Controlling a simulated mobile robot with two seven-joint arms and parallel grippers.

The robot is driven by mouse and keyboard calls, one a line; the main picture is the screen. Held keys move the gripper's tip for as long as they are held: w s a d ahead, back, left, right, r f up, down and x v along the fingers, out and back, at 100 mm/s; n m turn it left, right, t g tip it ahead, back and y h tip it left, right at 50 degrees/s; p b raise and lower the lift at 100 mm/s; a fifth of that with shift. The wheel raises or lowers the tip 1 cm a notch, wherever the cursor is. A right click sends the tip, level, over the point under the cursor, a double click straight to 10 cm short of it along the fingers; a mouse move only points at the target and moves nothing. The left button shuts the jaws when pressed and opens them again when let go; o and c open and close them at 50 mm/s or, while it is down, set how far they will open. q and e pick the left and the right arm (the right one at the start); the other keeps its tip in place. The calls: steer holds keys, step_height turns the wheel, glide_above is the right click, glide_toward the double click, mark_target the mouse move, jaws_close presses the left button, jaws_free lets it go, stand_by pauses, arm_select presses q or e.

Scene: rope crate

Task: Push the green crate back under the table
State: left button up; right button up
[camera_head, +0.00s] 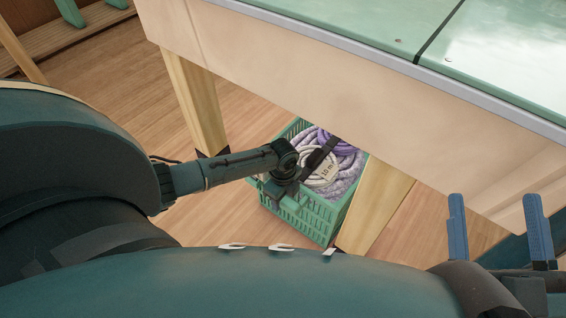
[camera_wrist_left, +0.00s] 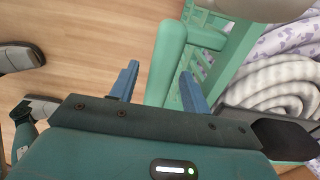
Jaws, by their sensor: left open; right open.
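The green crate (camera_head: 313,222) stands on the wooden floor below the table's edge, between two table legs. My left gripper (camera_wrist_left: 160,70) is at the crate's near upper rim. In the left wrist view its two blue fingers are apart, with a green bar of the crate (camera_wrist_left: 166,55) showing between them; I cannot tell if they touch it. In the head view its fingertips are hidden. My right gripper (camera_head: 498,225) is open and empty at the lower right, away from the crate.
The table (camera_head: 300,60) has a pale apron and a green top, overhanging the crate's far part. One wooden leg (camera_head: 197,100) stands left of the crate and another (camera_head: 378,208) close by its right side. Floor left of the crate is clear.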

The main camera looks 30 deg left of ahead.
arm_select(q)
jaws_close()
stand_by(0.5)
